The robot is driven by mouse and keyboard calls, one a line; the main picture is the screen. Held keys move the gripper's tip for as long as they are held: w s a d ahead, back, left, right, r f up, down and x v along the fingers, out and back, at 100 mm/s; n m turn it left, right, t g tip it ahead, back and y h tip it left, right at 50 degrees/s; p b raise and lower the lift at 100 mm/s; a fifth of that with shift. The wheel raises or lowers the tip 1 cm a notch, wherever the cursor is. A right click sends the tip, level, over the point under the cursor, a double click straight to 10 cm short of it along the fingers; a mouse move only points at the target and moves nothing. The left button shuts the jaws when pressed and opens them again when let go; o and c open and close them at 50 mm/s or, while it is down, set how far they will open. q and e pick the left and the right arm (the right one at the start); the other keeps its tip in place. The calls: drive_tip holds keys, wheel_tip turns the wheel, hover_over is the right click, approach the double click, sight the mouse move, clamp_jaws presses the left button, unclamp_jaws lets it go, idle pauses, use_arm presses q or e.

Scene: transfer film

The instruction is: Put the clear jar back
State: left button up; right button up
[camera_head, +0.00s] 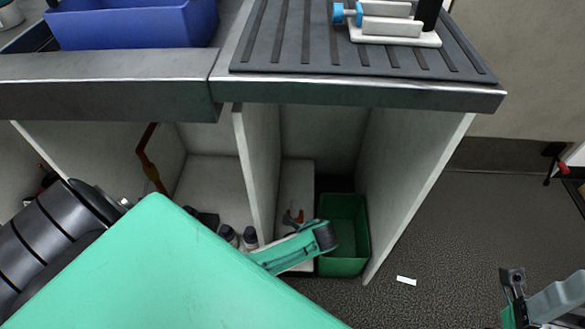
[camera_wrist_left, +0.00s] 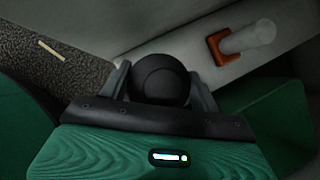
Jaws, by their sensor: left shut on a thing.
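My left gripper (camera_head: 324,238) reaches into the right bay under the counter, beside the green bin. In the left wrist view its two fingers (camera_wrist_left: 160,88) are shut on a round black top (camera_wrist_left: 160,76). This looks like the jar's lid seen from above. The body below is hidden, so I cannot see clear walls or tell whether its base touches anything. My right gripper (camera_head: 512,284) is at the lower right of the head view, over the floor and far from the jar. Its finger gap is not clear.
The green bin (camera_head: 355,262) stands on the right. An orange holder with a pale cylinder (camera_wrist_left: 247,38) lies nearby. Dark-topped bottles (camera_head: 250,237) stand left of the divider (camera_head: 255,170). A side panel (camera_head: 405,165) bounds the bay. A white slip (camera_head: 406,281) lies on open floor.

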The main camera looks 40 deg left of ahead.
use_arm(q)
drive_tip(key=o, duration=1.8)
drive_tip(key=shift+f, duration=0.1)
drive_tip(key=shift+c, duration=0.2)
drive_tip(key=shift+o, duration=0.2)
